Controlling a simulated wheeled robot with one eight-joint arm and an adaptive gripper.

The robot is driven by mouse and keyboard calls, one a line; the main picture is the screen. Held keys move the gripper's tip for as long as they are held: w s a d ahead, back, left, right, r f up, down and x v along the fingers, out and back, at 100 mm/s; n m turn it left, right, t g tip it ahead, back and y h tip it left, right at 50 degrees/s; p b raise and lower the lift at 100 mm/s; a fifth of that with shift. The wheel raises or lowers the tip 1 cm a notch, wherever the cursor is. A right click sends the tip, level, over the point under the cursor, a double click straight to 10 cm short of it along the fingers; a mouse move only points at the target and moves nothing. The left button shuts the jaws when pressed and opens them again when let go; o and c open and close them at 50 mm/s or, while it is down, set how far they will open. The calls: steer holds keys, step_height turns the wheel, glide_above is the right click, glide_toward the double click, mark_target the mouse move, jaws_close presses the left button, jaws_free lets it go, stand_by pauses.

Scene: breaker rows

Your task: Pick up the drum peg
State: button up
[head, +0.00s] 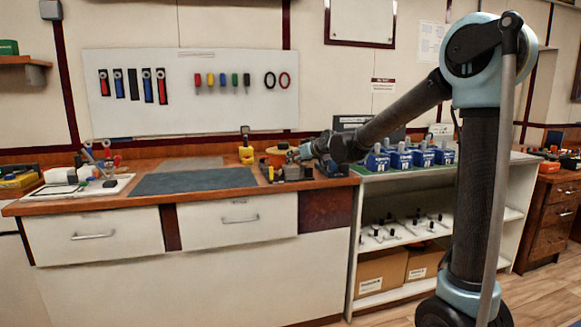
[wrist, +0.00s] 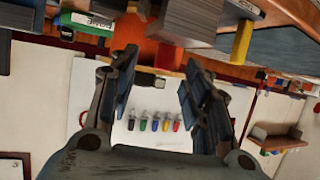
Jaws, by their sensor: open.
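In the head view an orange-brown drum (head: 277,155) stands on the wooden bench, just left of my gripper (head: 301,153). I cannot make out the drum peg clearly; the gripper and its small size obscure it. In the wrist view, which is turned upside down, my gripper (wrist: 160,58) is open, with its two dark finger pads well apart. An orange part (wrist: 145,38), likely the drum, shows beyond and between the fingertips. Nothing is seen held between the pads.
A dark clamp-like block (head: 286,173) sits at the bench front below the gripper. Blue breaker units (head: 400,159) stand on the shelf to the right. The dark mat (head: 195,181) is clear.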

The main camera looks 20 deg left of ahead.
mark_target(292, 166)
steer(key=shift+x, duration=2.05)
steer(key=shift+s+a+r, duration=0.1)
steer(key=shift+s, duration=0.1)
jaws_close()
